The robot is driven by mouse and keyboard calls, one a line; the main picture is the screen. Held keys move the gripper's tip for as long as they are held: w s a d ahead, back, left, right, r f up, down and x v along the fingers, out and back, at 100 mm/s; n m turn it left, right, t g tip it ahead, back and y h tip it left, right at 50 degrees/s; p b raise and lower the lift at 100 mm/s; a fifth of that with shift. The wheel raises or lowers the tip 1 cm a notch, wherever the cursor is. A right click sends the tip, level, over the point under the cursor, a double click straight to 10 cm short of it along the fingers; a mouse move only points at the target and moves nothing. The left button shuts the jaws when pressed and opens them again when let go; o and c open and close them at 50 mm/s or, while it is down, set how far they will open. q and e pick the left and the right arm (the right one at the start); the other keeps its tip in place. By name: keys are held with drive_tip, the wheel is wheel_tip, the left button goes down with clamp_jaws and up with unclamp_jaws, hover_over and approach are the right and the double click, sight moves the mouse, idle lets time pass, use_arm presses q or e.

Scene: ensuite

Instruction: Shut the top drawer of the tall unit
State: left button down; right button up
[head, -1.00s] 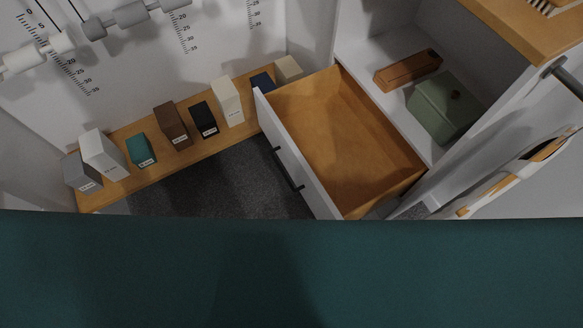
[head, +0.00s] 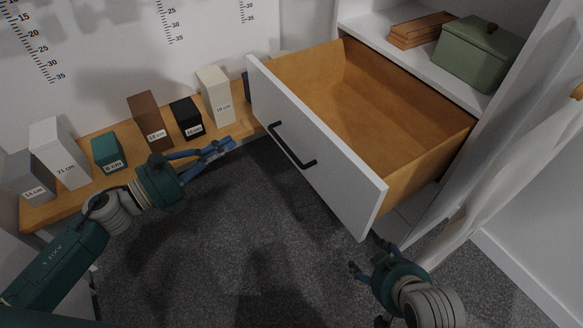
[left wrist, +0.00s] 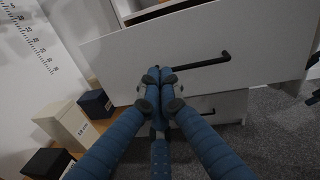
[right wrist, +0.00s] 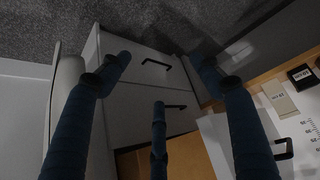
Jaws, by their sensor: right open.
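The top drawer (head: 318,150) of the tall white unit stands pulled out, with a white front, black bar handle (head: 291,147) and empty wooden inside. My left gripper (head: 226,146) is left of the drawer front, apart from it. In the left wrist view its fingers (left wrist: 158,75) are together, with nothing visible between them, before the white front (left wrist: 215,45). My right gripper (head: 366,254) is open and empty, low by the front's near right corner. The right wrist view shows its spread fingers (right wrist: 160,62), with lower drawer fronts (right wrist: 140,75) beyond.
A low wooden shelf (head: 75,198) with several labelled boxes runs along the left wall. A pale cloth (head: 510,165) hangs at right. Grey carpet (head: 250,235) is clear before the drawer.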

use_arm(q)
drive_tip(key=s+d+m+g+h+b, duration=0.1)
drive_tip(key=s+d+m+g+h, duration=0.1)
drive_tip(key=s+d+m, duration=0.15)
drive_tip(key=m+p, duration=0.1)
approach(301, 128)
drive_tip(key=x, duration=0.6)
drive_tip(key=shift+r, duration=0.2)
drive_tip(key=shift+w+d, duration=0.3)
drive_tip(key=shift+d, duration=0.2)
use_arm(e)
drive_tip(key=s+d+g, duration=0.2)
drive_tip(key=s, duration=0.5)
drive_tip(key=shift+s+f+g+h, duration=0.3)
drive_tip(key=shift+h, duration=0.1)
